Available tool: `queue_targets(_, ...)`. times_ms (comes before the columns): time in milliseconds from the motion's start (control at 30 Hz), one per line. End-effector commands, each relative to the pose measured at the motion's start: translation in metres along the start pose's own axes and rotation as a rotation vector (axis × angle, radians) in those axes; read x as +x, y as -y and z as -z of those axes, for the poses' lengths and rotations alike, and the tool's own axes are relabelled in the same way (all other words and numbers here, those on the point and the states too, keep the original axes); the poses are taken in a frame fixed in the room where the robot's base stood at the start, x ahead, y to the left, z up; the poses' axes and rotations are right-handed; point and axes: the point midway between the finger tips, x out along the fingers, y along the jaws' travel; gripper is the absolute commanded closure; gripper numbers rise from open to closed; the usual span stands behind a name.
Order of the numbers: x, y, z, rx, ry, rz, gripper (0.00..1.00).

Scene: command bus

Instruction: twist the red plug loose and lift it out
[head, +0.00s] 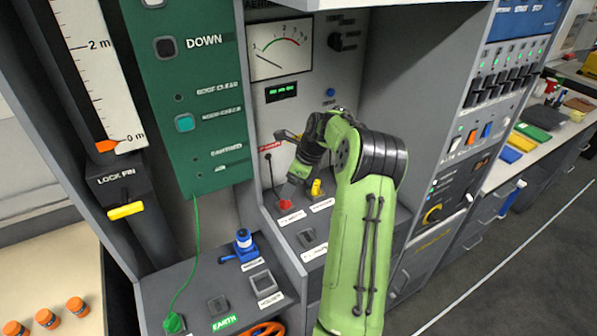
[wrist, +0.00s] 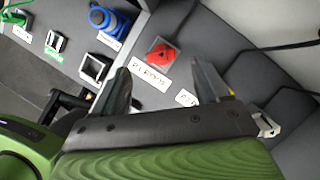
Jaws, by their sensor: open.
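The red plug (wrist: 161,56) sits in a square socket on the grey console, just beyond my fingertips in the wrist view. In the head view the red plug (head: 285,204) shows at the lower left of my gripper (head: 298,185). My gripper (wrist: 168,82) is open in the wrist view, with nothing between its two fingers. The plug lies ahead of the gap between them, apart from both. A label in front of the plug is partly readable. A yellow plug (head: 316,188) stands right of the red one, partly hidden by my arm.
A blue plug (head: 244,240) stands on the lower left ledge, near an empty square socket (head: 262,283). A green plug (head: 174,322) with a cable is at far left. Another empty socket (head: 307,238) lies in front of the red plug. A meter panel (head: 281,48) rises behind.

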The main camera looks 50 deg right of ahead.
Motion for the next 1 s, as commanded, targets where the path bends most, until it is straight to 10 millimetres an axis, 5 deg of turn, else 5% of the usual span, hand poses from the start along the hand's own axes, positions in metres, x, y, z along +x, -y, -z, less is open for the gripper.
queue_targets(300, 0.059, 0.000, 0.001, 0.000, -0.001, -0.001, 0.26)
queue_targets(633, 0.064, 0.000, 0.000, 0.000, -0.001, 0.001, 0.26)
queue_targets(1000, 0.063, 0.000, 0.000, 0.000, -0.001, 0.001, 0.82)
